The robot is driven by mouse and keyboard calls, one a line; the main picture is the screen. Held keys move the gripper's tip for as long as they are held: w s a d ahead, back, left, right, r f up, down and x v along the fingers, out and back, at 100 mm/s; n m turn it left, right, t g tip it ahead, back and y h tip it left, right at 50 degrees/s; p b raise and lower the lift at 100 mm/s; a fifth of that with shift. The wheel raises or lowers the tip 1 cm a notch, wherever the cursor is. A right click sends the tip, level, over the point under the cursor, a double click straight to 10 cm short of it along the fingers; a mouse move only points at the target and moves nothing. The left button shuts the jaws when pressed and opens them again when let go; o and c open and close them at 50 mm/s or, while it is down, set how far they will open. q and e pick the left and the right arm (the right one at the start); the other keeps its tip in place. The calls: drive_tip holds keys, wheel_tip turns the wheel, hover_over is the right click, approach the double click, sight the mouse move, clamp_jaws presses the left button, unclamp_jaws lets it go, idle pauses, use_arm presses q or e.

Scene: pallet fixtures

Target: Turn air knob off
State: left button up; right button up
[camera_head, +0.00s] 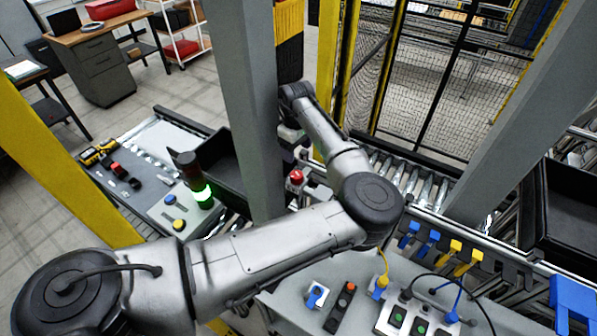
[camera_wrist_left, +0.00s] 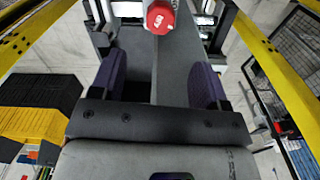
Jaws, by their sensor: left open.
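A red knob (camera_head: 295,177) with a pale base sits just right of the grey post in the head view. In the left wrist view the red knob (camera_wrist_left: 161,17) shows white lettering on its face. It looks like the air knob; its setting cannot be read. My left gripper (camera_wrist_left: 157,80) is open and empty, with its two dark purple-blue fingers apart. The knob lies ahead of the gap between them, apart from both. In the head view my left gripper (camera_head: 290,138) is partly hidden by the grey post. My right gripper is out of view.
A grey post (camera_head: 250,110) stands close beside the knob and my left wrist. A stack light (camera_head: 195,180) glows green at left. A roller conveyor (camera_head: 400,175) runs behind my arm. A blue rotary switch (camera_head: 316,296) and button boxes (camera_head: 398,318) are on the front panel.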

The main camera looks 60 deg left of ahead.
sight(297, 174)
use_arm(q)
wheel_tip(297, 174, down, 10)
drive_tip(key=p, duration=0.2)
drive_tip(key=shift+r+p, duration=0.1)
drive_tip(key=shift+p, duration=0.25)
drive_tip(key=shift+f, duration=0.85)
